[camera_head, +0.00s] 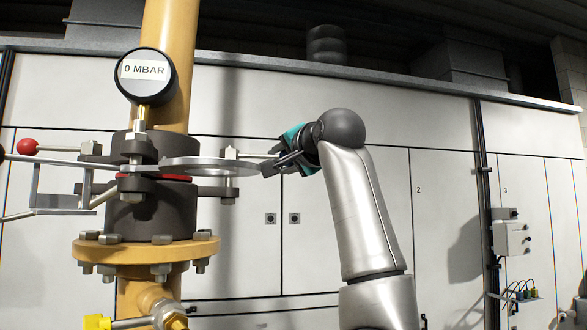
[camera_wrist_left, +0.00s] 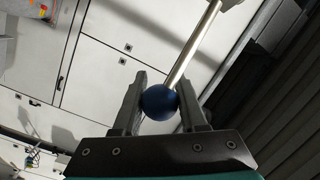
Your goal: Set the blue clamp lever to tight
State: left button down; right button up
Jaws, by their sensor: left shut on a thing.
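The blue ball knob (camera_wrist_left: 160,101) of the clamp lever sits between the two fingers of my left gripper (camera_wrist_left: 166,100) in the left wrist view. The fingers are shut on it, one on each side. The lever's silver rod (camera_wrist_left: 192,48) runs from the knob toward the upper right. In the head view my left gripper (camera_head: 268,166) reaches leftward to the right side of the pipe's clamp flange (camera_head: 158,208), beside a flat round metal plate (camera_head: 205,166). The knob is hidden there by the gripper. My right gripper is not in view.
A red-knobbed lever (camera_head: 28,147) extends left of the flange, near a thin metal bracket (camera_head: 55,203). A gauge reading 0 MBAR (camera_head: 145,74) stands above on the yellow pipe (camera_head: 170,25). A yellow handle (camera_head: 97,322) is below. White cabinets (camera_head: 370,180) stand behind.

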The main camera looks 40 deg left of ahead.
pick_arm(q)
jog(key=shift+d+t, duration=0.15)
jog(key=shift+t, duration=0.15)
jog(key=shift+c, duration=2.3)
grip_release()
jog(key=b+v, duration=0.4)
jog(key=v, duration=1.1)
jog(key=shift+r, duration=0.2)
jog(key=shift+s+d, duration=0.1)
jog(key=shift+s, duration=0.05)
jog(key=shift+c, duration=0.3)
